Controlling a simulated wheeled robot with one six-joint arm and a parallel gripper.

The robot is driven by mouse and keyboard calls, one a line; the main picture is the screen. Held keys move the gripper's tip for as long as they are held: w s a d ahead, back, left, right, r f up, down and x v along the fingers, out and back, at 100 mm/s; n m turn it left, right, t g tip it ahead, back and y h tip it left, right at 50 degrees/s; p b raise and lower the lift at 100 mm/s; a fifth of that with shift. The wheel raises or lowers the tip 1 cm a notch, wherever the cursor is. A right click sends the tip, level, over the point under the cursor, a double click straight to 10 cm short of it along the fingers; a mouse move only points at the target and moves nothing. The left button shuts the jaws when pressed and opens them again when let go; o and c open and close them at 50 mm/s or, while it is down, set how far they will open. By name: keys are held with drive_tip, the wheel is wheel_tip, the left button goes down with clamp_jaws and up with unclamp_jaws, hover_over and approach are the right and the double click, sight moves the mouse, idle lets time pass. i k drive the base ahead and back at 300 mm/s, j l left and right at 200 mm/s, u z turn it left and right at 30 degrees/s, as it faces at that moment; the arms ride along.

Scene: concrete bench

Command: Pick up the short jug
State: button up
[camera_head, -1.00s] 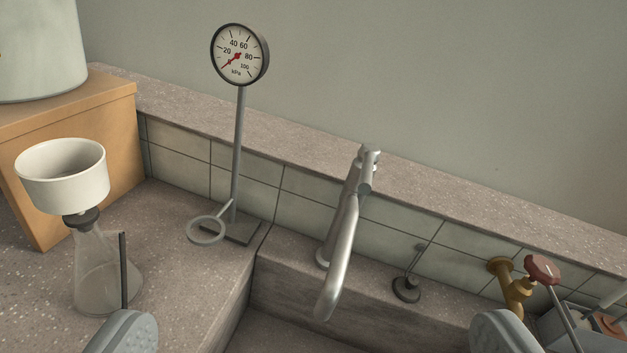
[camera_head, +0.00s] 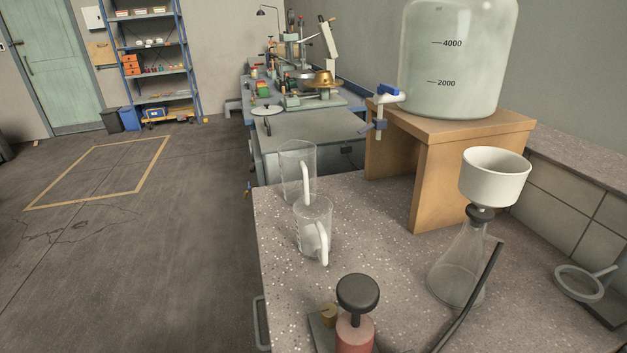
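Two clear jugs with white handles stand upright near the left edge of the speckled bench. The nearer one is the short jug (camera_head: 304,216), its handle turned toward the camera and a little right. The taller jug (camera_head: 290,162) stands just behind it, and their outlines overlap in the picture. Whether they touch is hard to tell. My gripper does not show in the camera view now.
A flask (camera_head: 455,270) with a white funnel (camera_head: 495,176) and dark hose stands right of the jugs. A black-knobbed red device (camera_head: 355,335) is in front. A wooden stand (camera_head: 460,145) bears a large bottle (camera_head: 455,60) behind. Open floor lies left.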

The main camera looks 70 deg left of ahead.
sight(312, 214)
drive_tip(key=u, duration=1.5)
